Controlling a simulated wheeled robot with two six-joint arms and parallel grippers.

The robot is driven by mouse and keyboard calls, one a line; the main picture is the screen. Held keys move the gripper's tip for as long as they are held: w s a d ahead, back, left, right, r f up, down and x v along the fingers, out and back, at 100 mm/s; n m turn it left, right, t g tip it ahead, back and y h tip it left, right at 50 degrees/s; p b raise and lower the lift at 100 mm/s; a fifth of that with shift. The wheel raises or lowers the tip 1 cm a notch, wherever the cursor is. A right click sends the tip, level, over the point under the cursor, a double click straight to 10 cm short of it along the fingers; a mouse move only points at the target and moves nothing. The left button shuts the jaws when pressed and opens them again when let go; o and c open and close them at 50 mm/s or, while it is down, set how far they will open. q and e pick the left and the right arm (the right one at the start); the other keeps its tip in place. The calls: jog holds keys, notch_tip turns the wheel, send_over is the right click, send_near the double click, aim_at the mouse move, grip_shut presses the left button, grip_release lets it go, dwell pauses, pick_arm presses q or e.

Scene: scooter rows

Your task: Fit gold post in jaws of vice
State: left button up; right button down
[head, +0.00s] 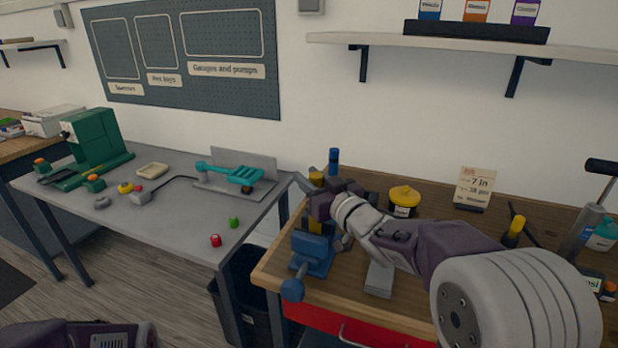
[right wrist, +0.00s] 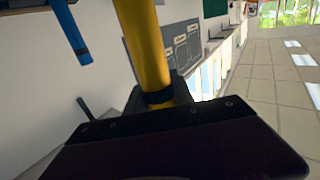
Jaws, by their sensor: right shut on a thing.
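The gold post (head: 316,179) is upright in my right gripper (head: 321,204), which is shut on it over the front left of the wooden bench. In the right wrist view the gold post (right wrist: 142,45) runs up out of the jaws (right wrist: 160,95). The blue vice (head: 313,250) stands at the bench's front left corner, below the gripper. Yellow shows just above the vice, below the gripper. I cannot tell whether the post's lower end is between the vice jaws or above them. A left arm part shows at the bottom left, but its gripper is out of view.
A blue post (head: 334,160) stands behind the gripper; it also shows in the right wrist view (right wrist: 68,30). A yellow-lidded tub (head: 403,200), a card (head: 475,187) and a grey block (head: 379,278) are on the bench. A grey table (head: 170,215) stands left, across a gap with a dark bin.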

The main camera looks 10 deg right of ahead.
jog(key=shift+f+b, duration=0.35)
jog(key=shift+f, duration=0.1)
jog(key=c, duration=1)
grip_release()
jog(key=p+v, duration=0.1)
jog(key=v, duration=0.8)
